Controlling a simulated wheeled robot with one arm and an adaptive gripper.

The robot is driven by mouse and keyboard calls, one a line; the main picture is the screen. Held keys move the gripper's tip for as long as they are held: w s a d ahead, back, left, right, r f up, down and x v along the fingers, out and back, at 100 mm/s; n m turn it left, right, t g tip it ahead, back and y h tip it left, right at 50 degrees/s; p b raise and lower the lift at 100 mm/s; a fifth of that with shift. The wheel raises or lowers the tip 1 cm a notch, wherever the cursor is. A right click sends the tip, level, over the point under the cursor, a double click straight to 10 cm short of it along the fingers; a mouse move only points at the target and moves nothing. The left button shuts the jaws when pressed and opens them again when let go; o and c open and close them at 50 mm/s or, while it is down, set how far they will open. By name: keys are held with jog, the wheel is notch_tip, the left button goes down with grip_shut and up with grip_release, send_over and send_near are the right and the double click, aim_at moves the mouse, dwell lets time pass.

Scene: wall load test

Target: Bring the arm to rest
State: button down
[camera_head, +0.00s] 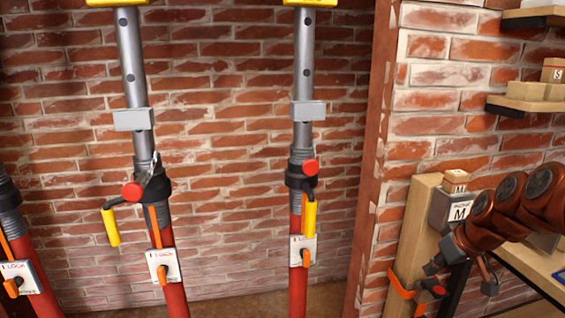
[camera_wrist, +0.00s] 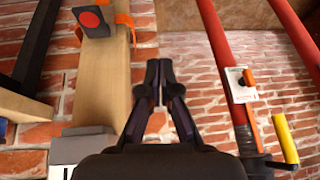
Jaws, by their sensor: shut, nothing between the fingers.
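My arm (camera_head: 505,205), with reddish-brown and dark links, reaches in from the right edge in the head view. It extends toward the wooden post (camera_head: 415,235). My gripper (camera_wrist: 160,82) shows in the wrist view with its two dark fingers together and nothing between them. It lies in front of the brick wall, between the wooden post (camera_wrist: 103,85) and a red prop (camera_wrist: 222,55). I cannot clearly make out the fingertips in the head view.
Grey-and-red props (camera_head: 134,65) (camera_head: 303,65) with yellow handles (camera_head: 111,227) (camera_head: 309,219) stand before the brick wall (camera_head: 220,130). An orange strap (camera_head: 401,285) circles the wooden post. Shelves (camera_head: 515,106) with blocks are at right.

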jog(key=s+a+f+g, duration=0.15)
jog(key=s+a, duration=0.35)
jog(key=a, duration=0.5)
jog(key=s+a+f+m+g+h, duration=0.15)
jog(key=s+a, duration=0.25)
jog(key=s, duration=0.4)
jog(key=s+a+f+g, duration=0.2)
jog(key=s+a+g, duration=0.1)
jog(key=s, duration=0.6)
jog(key=s+a+f+m+g, duration=0.15)
jog(key=s+a, duration=0.25)
jog(key=s, duration=0.4)
notch_tip(320, 180, up, 20)
jog(key=n+p, duration=0.1)
jog(key=p, duration=1.7)
jog(key=shift+w+f+t+p, duration=0.15)
jog(key=shift+f+t+p, duration=0.1)
jog(key=shift+t+p, duration=0.1)
